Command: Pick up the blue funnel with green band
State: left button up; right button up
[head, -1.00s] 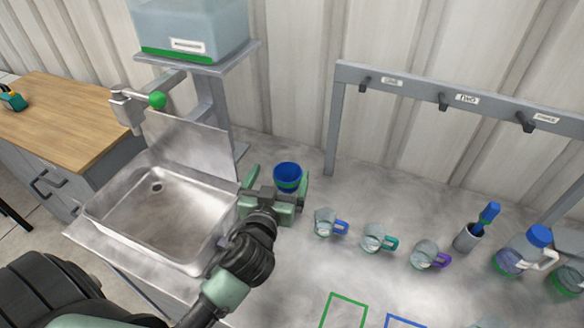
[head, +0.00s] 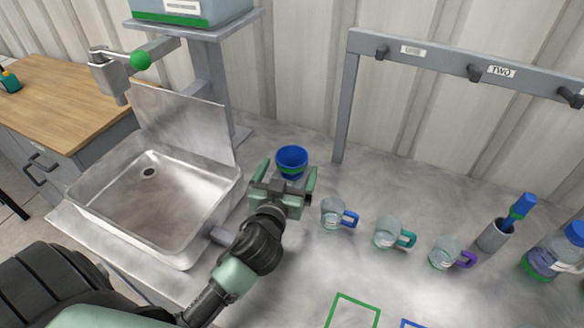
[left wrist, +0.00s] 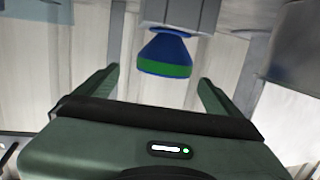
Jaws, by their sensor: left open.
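The blue funnel with a green band (head: 291,158) stands on the grey counter, right of the sink, in the head view. In the left wrist view the funnel (left wrist: 165,54) lies ahead, roughly midway between the fingers and beyond their tips. My left gripper (head: 283,177) is open, with one finger on each side of the funnel's near side in the head view. Nothing is held in it. The funnel's lower part is partly hidden by the gripper in the head view. My right gripper is not in view.
The sink (head: 88,200) is to the left, with a green-knobbed tap (head: 140,61). Glass mugs with blue (head: 333,214), teal (head: 388,233) and purple (head: 444,253) handles stand to the right. A hook rail (head: 440,62) rises behind. Green and blue outlines mark the front counter.

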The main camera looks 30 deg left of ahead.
aim_at(295, 148)
pick_arm(q)
jog(key=p+x, duration=0.1)
jog(key=x, duration=0.1)
jog(key=p+x, duration=0.1)
jog(key=x, duration=0.2)
jog(key=shift+w+a, duration=0.2)
jog(key=shift+a, duration=0.1)
jog(key=shift+w+f, duration=0.2)
jog(key=shift+w, duration=0.1)
jog(key=c, duration=1.4)
jog(key=shift+r, duration=0.15)
